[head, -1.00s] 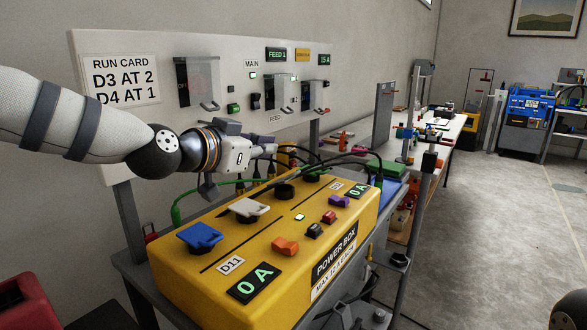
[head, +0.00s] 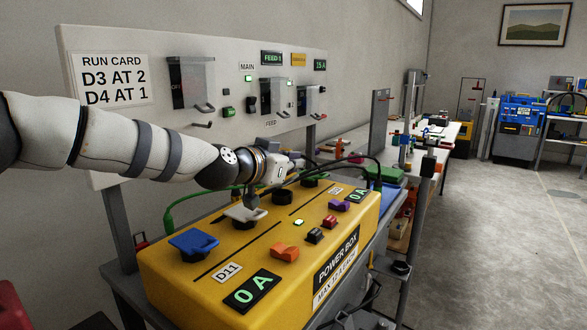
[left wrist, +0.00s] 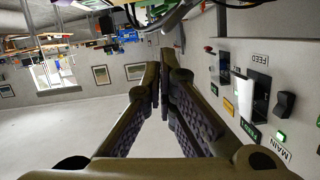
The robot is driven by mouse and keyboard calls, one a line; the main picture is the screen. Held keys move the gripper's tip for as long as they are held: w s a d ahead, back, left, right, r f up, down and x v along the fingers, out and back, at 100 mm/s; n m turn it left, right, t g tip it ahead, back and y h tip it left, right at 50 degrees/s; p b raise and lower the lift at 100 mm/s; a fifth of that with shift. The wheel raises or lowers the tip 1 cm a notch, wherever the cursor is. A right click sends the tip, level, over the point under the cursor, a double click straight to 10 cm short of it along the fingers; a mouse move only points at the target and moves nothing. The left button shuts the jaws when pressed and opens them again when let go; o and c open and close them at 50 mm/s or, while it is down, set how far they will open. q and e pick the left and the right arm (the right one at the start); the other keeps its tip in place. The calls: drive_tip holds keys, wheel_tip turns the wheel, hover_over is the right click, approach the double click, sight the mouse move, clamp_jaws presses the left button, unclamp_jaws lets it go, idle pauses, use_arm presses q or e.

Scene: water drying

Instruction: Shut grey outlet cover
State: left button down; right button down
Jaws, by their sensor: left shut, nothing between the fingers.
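The grey outlet cover (head: 247,214) is on top of the yellow power box (head: 165,280), over a dark round outlet. It looks tilted up, but I cannot tell its exact angle. My left gripper (head: 298,163) is above and behind the box, pointing to the right, shut and empty. A grey part of my wrist hangs down close to the grey cover; I cannot tell if they touch. The left wrist view shows the two fingers (left wrist: 162,108) meeting at the tips. The grey cover is not visible there. My right gripper is not in view.
A blue cover (head: 193,242) is left of the grey one. Orange (head: 284,252), black and purple switches are at the right. Black cables and a green cable (head: 172,208) rise behind the box. The wall panel (head: 112,120) with clear switch covers stands behind the arm.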

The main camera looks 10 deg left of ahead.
use_arm(q)
drive_tip(key=shift+f, duration=0.25)
